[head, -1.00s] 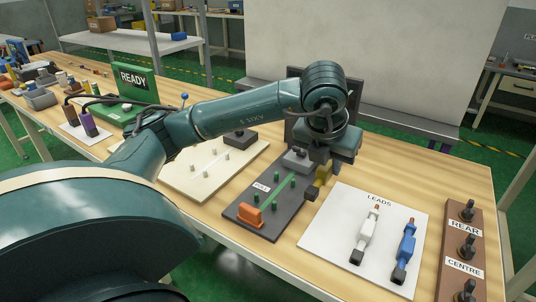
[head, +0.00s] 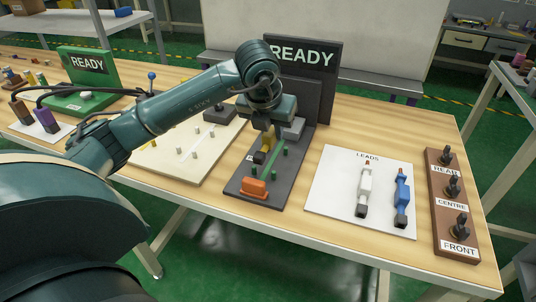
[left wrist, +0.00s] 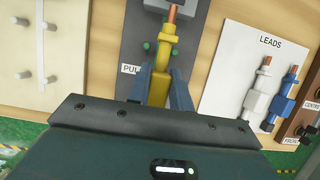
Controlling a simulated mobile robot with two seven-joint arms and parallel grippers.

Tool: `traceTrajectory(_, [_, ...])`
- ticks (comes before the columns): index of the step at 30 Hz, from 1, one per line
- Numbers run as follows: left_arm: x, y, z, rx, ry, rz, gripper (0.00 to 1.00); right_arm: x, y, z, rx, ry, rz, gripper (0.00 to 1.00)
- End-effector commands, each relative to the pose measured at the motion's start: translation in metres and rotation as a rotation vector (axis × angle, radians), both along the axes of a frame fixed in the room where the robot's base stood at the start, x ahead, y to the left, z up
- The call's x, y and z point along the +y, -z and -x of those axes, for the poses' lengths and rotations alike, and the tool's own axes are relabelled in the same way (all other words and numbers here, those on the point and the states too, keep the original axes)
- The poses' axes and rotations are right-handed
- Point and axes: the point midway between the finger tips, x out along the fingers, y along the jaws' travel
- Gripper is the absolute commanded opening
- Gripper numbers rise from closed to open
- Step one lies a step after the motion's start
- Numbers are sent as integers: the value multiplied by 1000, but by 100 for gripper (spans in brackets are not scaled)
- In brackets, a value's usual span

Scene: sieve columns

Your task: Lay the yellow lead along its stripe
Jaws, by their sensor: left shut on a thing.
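The yellow lead (left wrist: 161,60) is held between the fingers of my left gripper (left wrist: 161,92) in the left wrist view. Its copper tip points to the top of that view, towards a grey block. In the head view my left gripper (head: 263,152) hangs over the dark board (head: 235,187), and a bit of the yellow lead (head: 262,157) shows below it. The green stripe (head: 273,168) runs along the board between green pegs, partly hidden by the gripper. I cannot tell whether the lead touches the board. My right gripper is not in view.
An orange block (head: 255,187) sits at the board's near end. A white LEADS plate (head: 325,190) with a white lead (head: 364,188) and a blue lead (head: 402,198) lies to the right. A pegged cream board (head: 180,170) lies left. A READY screen (head: 306,70) stands behind.

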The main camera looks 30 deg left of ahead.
Motion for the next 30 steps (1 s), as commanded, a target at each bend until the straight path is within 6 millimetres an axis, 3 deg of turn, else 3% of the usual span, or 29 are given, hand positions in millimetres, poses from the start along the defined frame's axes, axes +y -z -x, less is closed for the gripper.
traceTrajectory(3, [0, 20, 1, 2, 0, 0, 0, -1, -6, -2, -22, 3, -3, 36])
traceTrajectory(6, [0, 26, 0, 0, -1, 0, 0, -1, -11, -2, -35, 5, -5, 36])
traceTrajectory(15, [0, 62, 1, 1, -1, 1, 0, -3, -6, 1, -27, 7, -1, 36])
traceTrajectory(26, [0, 67, 0, -2, 0, 0, 0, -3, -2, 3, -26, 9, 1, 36])
traceTrajectory(27, [0, 67, 0, -1, 0, 1, 22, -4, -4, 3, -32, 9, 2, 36])
traceTrajectory(30, [0, 66, 0, -1, 0, 1, 30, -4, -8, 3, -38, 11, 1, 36])
